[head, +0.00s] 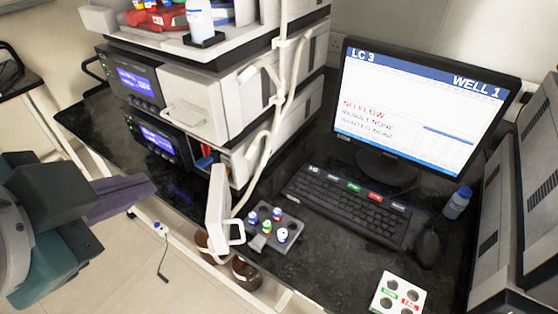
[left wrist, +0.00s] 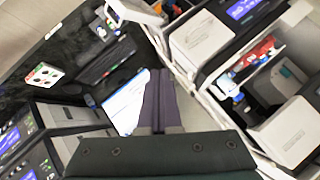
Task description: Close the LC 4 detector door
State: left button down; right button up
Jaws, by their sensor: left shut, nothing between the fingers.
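In the head view, an open white detector door (head: 217,205) with a loop handle stands swung out from the lower display module (head: 160,145) of the stack. Red and blue parts show in its opening. No LC 4 label is readable; the monitor (head: 415,105) reads LC 3. My left gripper (head: 150,190) is shut and empty, at the left in front of the bench, apart from the door. Its fingers also show in the left wrist view (left wrist: 160,85). A white door with a handle (left wrist: 135,10) shows at the top there. My right gripper is in neither view.
The module above has a closed white front (head: 200,100) with a handle. A vial rack (head: 270,228) stands close right of the open door, with brown bottles (head: 246,272) below it. Keyboard (head: 350,205), mouse (head: 427,248) and a small bottle (head: 457,203) occupy the bench's right.

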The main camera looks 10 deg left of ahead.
pick_arm(q)
jog(key=w+d+f+m+t+h+b, duration=0.15)
jog(key=f+m+b, duration=0.25)
jog(key=f+b, duration=0.7)
jog(key=w+d+f+m+t+h+b, duration=0.1)
jog(key=w+d+f+m+t+b, duration=0.2)
jog(key=f+b, duration=0.75)
jog(key=d+f+m+t+h+b, duration=0.1)
jog(key=d+f+m+t+b, duration=0.2)
jog(key=f+b, duration=0.85)
jog(key=w+r+m+b, duration=0.2)
jog(key=w+r+b, duration=0.2)
jog(key=w, duration=0.6)
jog(key=s+a, duration=0.2)
jog(key=a, duration=0.1)
jog(key=shift+r, duration=0.15)
jog(key=shift+h, duration=0.35)
